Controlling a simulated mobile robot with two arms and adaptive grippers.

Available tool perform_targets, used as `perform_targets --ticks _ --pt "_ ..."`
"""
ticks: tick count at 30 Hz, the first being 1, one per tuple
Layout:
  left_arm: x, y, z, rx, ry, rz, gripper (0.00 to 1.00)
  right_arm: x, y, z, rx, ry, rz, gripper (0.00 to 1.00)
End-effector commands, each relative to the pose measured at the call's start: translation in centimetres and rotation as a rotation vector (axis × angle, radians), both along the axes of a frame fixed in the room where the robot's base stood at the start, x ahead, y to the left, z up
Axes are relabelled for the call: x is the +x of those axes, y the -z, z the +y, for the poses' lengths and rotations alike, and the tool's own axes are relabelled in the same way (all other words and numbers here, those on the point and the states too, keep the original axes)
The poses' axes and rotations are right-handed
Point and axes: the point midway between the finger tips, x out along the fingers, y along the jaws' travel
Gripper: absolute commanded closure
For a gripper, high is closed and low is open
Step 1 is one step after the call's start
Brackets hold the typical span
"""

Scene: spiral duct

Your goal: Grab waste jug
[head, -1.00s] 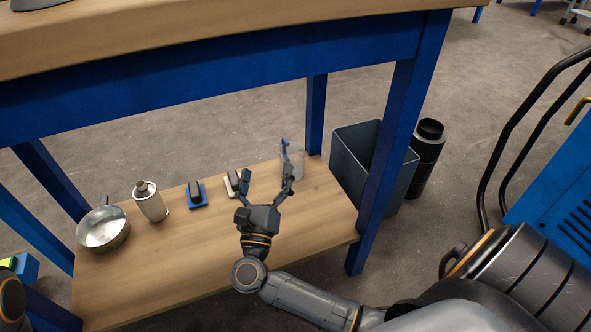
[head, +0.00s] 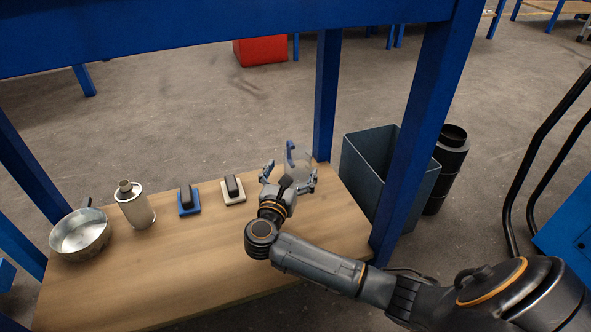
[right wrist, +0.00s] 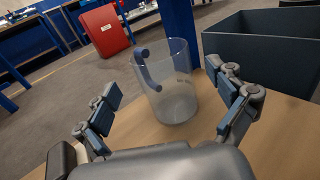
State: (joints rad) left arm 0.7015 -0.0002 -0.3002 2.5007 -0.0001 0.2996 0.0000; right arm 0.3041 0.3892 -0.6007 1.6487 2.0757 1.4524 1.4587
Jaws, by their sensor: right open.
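The waste jug (right wrist: 166,85) is a clear container with a blue handle on its left side in the right wrist view. It stands upright on the low wooden shelf, ahead of my right gripper. In the head view, the jug (head: 292,157) is at the shelf's far right end, partly hidden by the gripper. My right gripper (head: 288,176) is open and empty; its fingers (right wrist: 170,92) show to either side of the jug in the right wrist view. The jug appears to be beyond the fingertips, and I cannot tell whether they touch it. My left gripper is not in view.
On the shelf (head: 190,270) stand a metal pan (head: 80,234), a metal can (head: 134,204), a blue-based brush (head: 189,200) and a light-based one (head: 233,189). A blue table leg (head: 425,130) and grey bin (head: 372,165) stand to the right. A blue beam crosses above.

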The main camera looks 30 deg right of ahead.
Motion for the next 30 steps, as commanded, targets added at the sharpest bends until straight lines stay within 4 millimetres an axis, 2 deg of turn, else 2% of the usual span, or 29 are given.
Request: perform_targets --ticks 6,9,13,20,28,29,30 --pt "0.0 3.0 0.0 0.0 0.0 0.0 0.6 1.6 0.4 -2.2 -0.005 0.0 -0.006 0.05" --pt "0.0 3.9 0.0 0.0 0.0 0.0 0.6 2.4 0.3 -3.2 -0.005 0.0 -0.005 0.05" --pt "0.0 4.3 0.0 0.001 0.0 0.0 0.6 3.0 0.0 -3.9 -0.002 0.0 -0.002 0.05" --pt "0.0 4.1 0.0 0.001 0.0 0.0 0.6 3.1 -0.1 -3.9 -0.001 0.0 0.0 0.05" --pt "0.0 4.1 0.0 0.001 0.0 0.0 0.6 3.0 -0.1 -3.9 -0.001 0.0 0.0 0.6" --pt "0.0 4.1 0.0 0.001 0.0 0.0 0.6 3.0 -0.1 -3.9 -0.001 0.0 0.0 0.66" --pt "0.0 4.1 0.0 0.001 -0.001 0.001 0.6 3.0 -0.1 -3.9 -0.001 0.0 0.0 0.66"
